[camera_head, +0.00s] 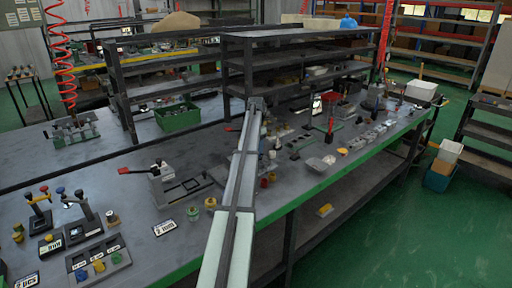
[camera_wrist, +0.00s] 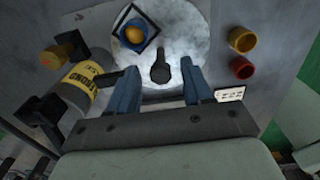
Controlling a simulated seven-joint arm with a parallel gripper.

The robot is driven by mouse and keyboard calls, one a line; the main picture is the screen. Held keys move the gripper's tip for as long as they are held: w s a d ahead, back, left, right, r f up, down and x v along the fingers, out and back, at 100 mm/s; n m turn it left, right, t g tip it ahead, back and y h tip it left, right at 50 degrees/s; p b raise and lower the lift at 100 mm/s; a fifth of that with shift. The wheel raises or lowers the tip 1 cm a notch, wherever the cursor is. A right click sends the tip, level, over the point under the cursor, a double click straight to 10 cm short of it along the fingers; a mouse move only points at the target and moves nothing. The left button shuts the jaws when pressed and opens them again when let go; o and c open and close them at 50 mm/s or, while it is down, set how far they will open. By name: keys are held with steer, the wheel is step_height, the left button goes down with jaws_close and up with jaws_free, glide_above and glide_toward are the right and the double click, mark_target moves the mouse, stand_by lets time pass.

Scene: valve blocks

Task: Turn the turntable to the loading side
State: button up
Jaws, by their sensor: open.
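The turntable (camera_wrist: 185,30) is a pale, scuffed grey disc at the top middle of the wrist view. A black handle (camera_wrist: 160,66) stands up from it. A dark square nest (camera_wrist: 148,24) with a white edge and an orange round part (camera_wrist: 134,35) sits on the disc's left side. My gripper (camera_wrist: 160,68) is open, with one blue finger on each side of the handle. I cannot tell whether either finger touches it. In the head view my arm hides the gripper and most of the turntable.
A yellow cup (camera_wrist: 242,40) and a red cup (camera_wrist: 241,67) stand right of the disc. A yellow labelled cylinder (camera_wrist: 80,82) and a black clamp-like fixture (camera_wrist: 42,115) are at the left. A white label (camera_wrist: 229,94) lies near the right finger.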

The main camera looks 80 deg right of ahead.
steer(key=shift+f, duration=0.1)
steer(key=shift+c, duration=0.5)
jaws_close()
